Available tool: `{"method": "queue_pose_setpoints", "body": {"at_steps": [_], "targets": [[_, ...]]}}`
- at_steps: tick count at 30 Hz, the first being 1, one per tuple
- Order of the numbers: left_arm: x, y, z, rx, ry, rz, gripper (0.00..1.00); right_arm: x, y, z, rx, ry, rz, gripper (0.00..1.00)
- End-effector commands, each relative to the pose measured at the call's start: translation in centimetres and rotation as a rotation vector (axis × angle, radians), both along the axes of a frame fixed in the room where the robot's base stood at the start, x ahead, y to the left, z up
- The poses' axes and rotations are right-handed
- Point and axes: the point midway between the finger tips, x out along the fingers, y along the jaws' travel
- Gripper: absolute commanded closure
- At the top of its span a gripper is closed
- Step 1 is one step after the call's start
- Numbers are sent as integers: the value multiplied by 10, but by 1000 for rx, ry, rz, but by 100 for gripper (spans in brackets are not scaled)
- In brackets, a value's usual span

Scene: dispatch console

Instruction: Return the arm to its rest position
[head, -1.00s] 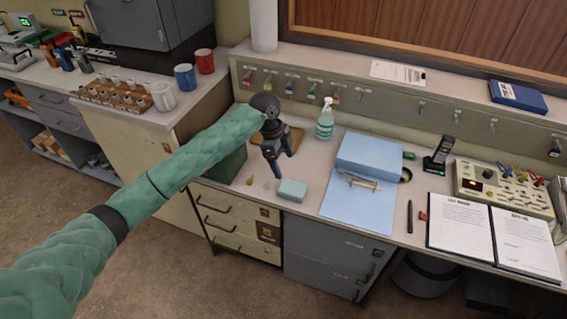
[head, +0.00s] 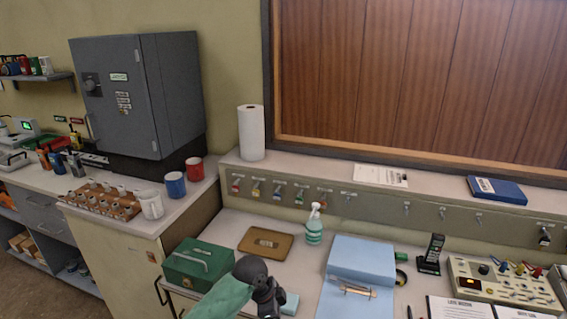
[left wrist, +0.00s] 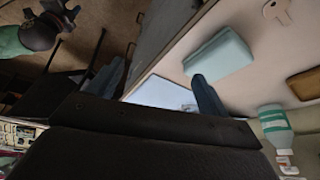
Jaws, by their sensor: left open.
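My left arm comes in at the bottom of the head view, its green sleeve and dark wrist low over the desk front. My left gripper (left wrist: 157,88) is open and empty in the left wrist view, its two fingers apart. Its fingertips are cut off or hidden in the head view. A pale blue sponge (head: 291,304) lies on the desk just right of the wrist; it also shows in the left wrist view (left wrist: 218,53) beyond one finger. A green sleeve and dark wrist at the upper left of the left wrist view look like my right arm; its jaws are unclear.
A green box (head: 198,264) stands left of the wrist, with a brown tray (head: 266,254) behind. Mugs (head: 175,185) stand on the left counter.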

Motion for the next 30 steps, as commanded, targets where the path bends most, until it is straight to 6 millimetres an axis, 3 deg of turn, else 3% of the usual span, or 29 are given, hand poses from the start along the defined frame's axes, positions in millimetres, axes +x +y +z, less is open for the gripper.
{"method": "queue_pose_setpoints", "body": {"at_steps": [8,14,20,30], "targets": [[-53,12,-23,-47,19,240,20,0,-1,0,-2,0,1,64],[-88,32,-34,-64,33,432,20,0,-2,0,-2,0,2,64],[-126,60,-45,-66,49,634,20,0,-2,0,-2,0,2,64],[-198,126,-55,-27,63,993,20,0,-1,0,-1,0,1,64]]}}
